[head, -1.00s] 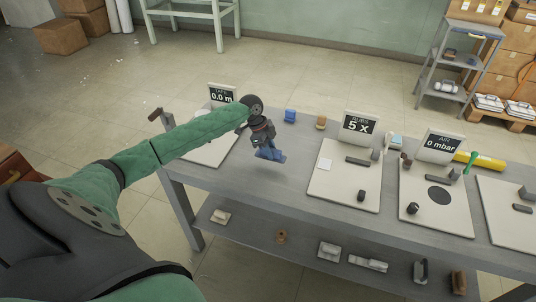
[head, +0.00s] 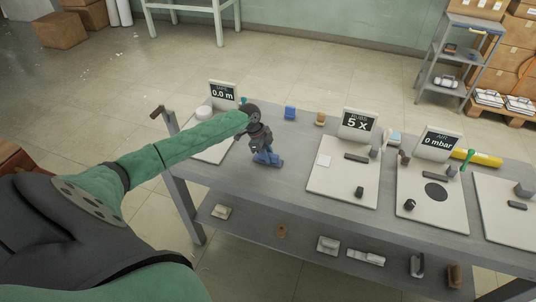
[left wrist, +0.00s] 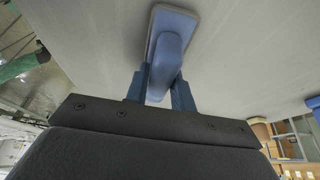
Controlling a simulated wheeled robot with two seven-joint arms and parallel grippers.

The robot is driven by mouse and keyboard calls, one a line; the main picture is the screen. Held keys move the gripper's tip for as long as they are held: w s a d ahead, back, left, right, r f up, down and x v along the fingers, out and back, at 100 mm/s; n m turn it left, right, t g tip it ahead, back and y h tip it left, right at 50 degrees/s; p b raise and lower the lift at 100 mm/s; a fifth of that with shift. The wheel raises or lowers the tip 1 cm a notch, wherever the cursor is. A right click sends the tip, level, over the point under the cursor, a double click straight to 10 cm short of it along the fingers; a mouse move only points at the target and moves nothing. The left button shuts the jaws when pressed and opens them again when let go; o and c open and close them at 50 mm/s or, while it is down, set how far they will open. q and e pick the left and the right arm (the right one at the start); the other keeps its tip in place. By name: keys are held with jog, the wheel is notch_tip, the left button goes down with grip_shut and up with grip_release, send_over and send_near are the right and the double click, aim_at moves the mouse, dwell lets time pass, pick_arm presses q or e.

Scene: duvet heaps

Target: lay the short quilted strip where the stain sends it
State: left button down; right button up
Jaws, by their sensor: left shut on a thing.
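My left gripper (head: 266,154) is at the left part of the grey table, low over its top. In the left wrist view, its two dark blue fingers (left wrist: 161,88) are shut on a blue block (left wrist: 168,40), which has a raised grip and a wider flat base. The base lies against or very close to the tabletop; I cannot tell whether it touches. The block also shows below the gripper in the head view (head: 269,160). I cannot make out a short quilted strip or a stain. My right gripper is out of view.
The table (head: 290,160) carries pale boards with displays reading 0.0 m (head: 222,93), 5 X (head: 358,125) and 0 mbar (head: 437,142). Another blue block (head: 290,113) and a tan block (head: 320,119) stand behind. The lower shelf (head: 255,222) holds several small items. Bare tabletop surrounds my gripper.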

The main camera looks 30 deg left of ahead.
pick_arm(q)
jog(key=c, duration=1.2)
grip_release()
jog(key=shift+f, duration=0.1)
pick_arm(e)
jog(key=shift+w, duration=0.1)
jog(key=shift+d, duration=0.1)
pick_arm(q)
jog(key=shift+a+r, duration=0.1)
jog(key=shift+r, duration=0.2)
jog(key=b+v, duration=0.4)
jog(key=v, duration=0.6)
jog(key=shift+a+r, duration=0.1)
jog(key=shift+r, duration=0.1)
jog(key=shift+s+a+r, duration=0.1)
jog(key=shift+a+r, duration=0.1)
jog(key=shift+r, duration=0.35)
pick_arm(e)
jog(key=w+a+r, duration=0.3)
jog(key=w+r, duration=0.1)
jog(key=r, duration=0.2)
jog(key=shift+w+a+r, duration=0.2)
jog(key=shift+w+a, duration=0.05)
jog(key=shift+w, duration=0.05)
pick_arm(q)
jog(key=shift+f, duration=0.1)
